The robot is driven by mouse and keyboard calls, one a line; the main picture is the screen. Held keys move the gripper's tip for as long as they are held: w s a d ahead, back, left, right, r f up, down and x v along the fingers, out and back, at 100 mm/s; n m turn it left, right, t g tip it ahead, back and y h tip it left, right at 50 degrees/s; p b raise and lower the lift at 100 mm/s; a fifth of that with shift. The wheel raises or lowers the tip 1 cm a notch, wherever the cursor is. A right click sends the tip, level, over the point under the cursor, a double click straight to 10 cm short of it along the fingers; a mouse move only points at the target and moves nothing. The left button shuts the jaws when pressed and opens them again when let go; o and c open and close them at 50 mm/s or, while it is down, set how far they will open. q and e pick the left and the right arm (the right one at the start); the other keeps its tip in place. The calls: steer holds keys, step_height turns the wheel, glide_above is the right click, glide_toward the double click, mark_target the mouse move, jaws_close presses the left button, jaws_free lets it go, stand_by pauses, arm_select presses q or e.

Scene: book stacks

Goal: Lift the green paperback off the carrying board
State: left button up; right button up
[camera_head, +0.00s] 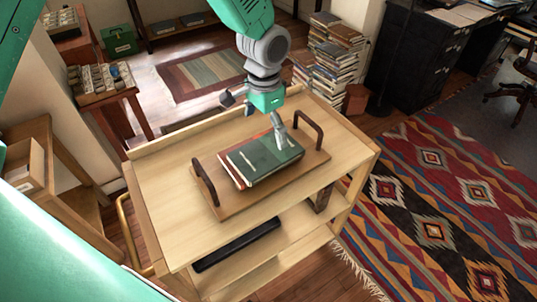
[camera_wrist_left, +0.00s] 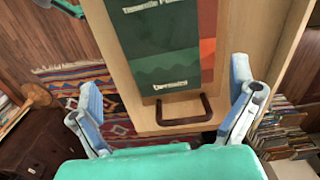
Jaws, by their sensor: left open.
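The green paperback (camera_head: 262,158) lies flat on top of a red-orange book (camera_head: 228,170), which peeks out along its left edge. Both rest on the brown carrying board (camera_head: 225,205), between its two dark handles. In the left wrist view the green paperback (camera_wrist_left: 165,55) shows its cover, with the orange-red book (camera_wrist_left: 207,45) at its right side. My left gripper (camera_head: 254,118) is open and empty above the board's far side, one finger overlapping the paperback in the picture. In the left wrist view its fingers (camera_wrist_left: 165,95) are spread wide, with a handle between them. Contact cannot be told. My right gripper is not seen.
The board sits on a light wooden cart (camera_head: 155,195) with free top around it. A dark flat object (camera_head: 237,245) lies on a lower shelf. Book stacks (camera_head: 333,60) stand behind the cart. A patterned rug (camera_head: 440,200) covers the floor at the right.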

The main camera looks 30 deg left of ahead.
mark_target(266, 151)
arm_select(q)
steer(key=f, duration=0.3)
steer(key=shift+w+a+f, duration=0.15)
steer(key=shift+a+f, duration=0.2)
steer(key=shift+a, duration=0.05)
steer(key=f, duration=0.2)
steer(key=d+f, duration=0.1)
steer(key=f, duration=0.2)
steer(key=shift+d, duration=0.15)
steer(key=shift+a, duration=0.3)
steer(key=c, duration=0.3)
steer(key=shift+a, duration=0.1)
steer(key=c, duration=1)
steer(key=shift+c, duration=0.2)
